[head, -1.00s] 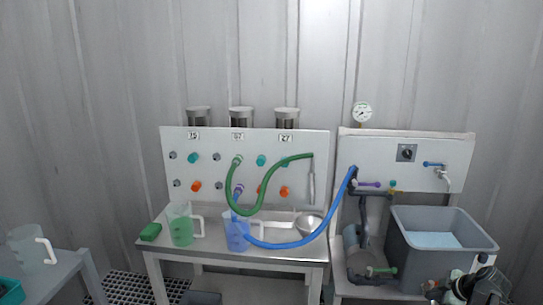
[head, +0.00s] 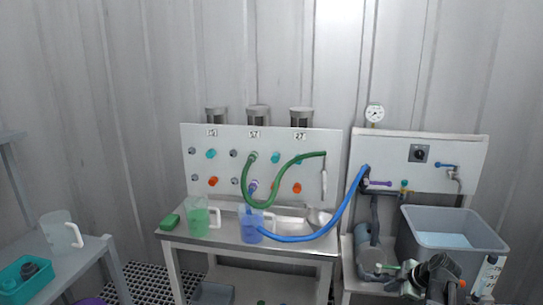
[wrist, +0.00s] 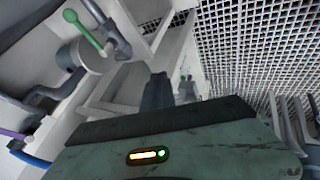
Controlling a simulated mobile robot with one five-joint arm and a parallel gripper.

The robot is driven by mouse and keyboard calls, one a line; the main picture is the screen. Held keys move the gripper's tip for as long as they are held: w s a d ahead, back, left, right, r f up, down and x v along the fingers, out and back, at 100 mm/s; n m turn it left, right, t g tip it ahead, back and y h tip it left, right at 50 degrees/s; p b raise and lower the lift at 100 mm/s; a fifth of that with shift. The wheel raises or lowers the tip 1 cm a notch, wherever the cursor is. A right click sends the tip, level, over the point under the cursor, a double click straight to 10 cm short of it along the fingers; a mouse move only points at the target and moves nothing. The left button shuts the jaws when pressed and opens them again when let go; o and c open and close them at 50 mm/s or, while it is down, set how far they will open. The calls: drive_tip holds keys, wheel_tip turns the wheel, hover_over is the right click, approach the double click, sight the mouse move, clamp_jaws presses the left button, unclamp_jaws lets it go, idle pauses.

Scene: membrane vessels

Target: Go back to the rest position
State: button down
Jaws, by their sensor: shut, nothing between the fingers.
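My gripper (head: 452,291) shows at the lower right of the head view, in front of the pump stand and the grey tub. In the wrist view its dark fingers (wrist: 158,92) are together, with nothing between them. The gripper's body fills the bottom of the wrist view, with a small lit orange and green indicator on it. The gripper is apart from the jugs and hoses.
The grey tub (head: 422,250) and pump (head: 371,258) stand close to my gripper. A table holds a green-liquid jug (head: 198,216) and a blue-liquid jug (head: 251,226). A side table at left bears a clear jug (head: 60,232) and a teal bin (head: 24,280). Grating floor lies between the tables.

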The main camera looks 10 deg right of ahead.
drive_tip(key=w+a+f+n+g+y, duration=0.1)
drive_tip(key=a+g, duration=0.1)
drive_tip(key=a, duration=1.1)
drive_tip(key=w+a+f+n+g, duration=0.1)
drive_tip(key=w+a+f, duration=0.1)
drive_tip(key=a, duration=1.1)
drive_tip(key=s+a+f+m+g+h, duration=0.1)
drive_tip(key=s+a+m+g+h, duration=0.15)
drive_tip(key=s+a+m, duration=0.5)
drive_tip(key=s+d+m+g, duration=0.1)
drive_tip(key=d+m, duration=0.1)
drive_tip(key=m, duration=0.4)
wheel_tip(320, 180, up, 20)
drive_tip(key=m+p, duration=0.1)
drive_tip(key=p, duration=1.9)
drive_tip(key=shift+a+f+h, duration=0.15)
drive_tip(key=shift+a+h, duration=0.1)
drive_tip(key=shift+h, duration=0.2)
